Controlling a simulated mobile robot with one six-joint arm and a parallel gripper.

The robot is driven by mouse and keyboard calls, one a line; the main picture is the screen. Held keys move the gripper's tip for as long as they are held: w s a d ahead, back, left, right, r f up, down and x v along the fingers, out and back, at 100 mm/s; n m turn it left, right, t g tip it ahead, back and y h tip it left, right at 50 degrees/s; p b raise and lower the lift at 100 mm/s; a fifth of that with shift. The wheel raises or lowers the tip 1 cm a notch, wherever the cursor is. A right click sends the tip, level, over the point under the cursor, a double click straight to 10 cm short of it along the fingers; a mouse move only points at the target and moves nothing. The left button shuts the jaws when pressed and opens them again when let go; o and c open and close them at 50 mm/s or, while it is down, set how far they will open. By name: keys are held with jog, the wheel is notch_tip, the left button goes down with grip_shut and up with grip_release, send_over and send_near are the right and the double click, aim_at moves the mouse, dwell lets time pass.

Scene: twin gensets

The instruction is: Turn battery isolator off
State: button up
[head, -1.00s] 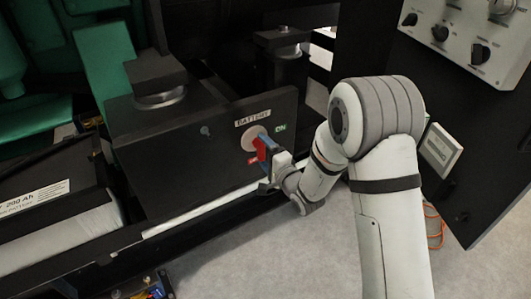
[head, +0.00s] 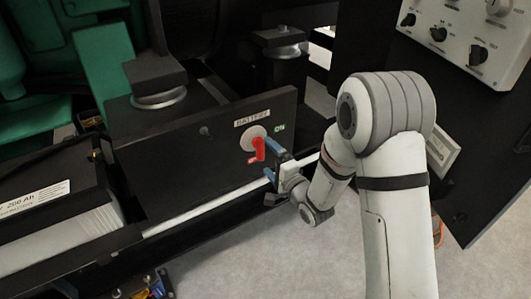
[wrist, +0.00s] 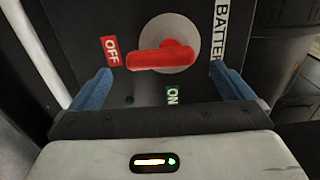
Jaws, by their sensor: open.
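The battery isolator has a red handle (head: 259,149) on a pale round disc (head: 252,132), on a dark panel (head: 190,165). In the head view the handle hangs downward, close beside the red OFF label (head: 252,160); the green ON label (head: 280,128) is up and right. In the wrist view the handle (wrist: 160,57) lies nearly level, its free end towards the OFF label (wrist: 111,50) and away from the ON label (wrist: 172,95). My gripper (head: 270,158) is open, its blue fingers apart. The fingers (wrist: 161,72) stand either side of the handle, not visibly touching it.
A BATTERY label (head: 252,119) sits above the disc. A battery (head: 50,215) lies at the left. A grey control box with knobs (head: 470,40) is at the upper right. Pale floor (head: 290,255) is clear in front of the panel.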

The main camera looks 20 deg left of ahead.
jog(key=v, duration=0.4)
dwell(0.3)
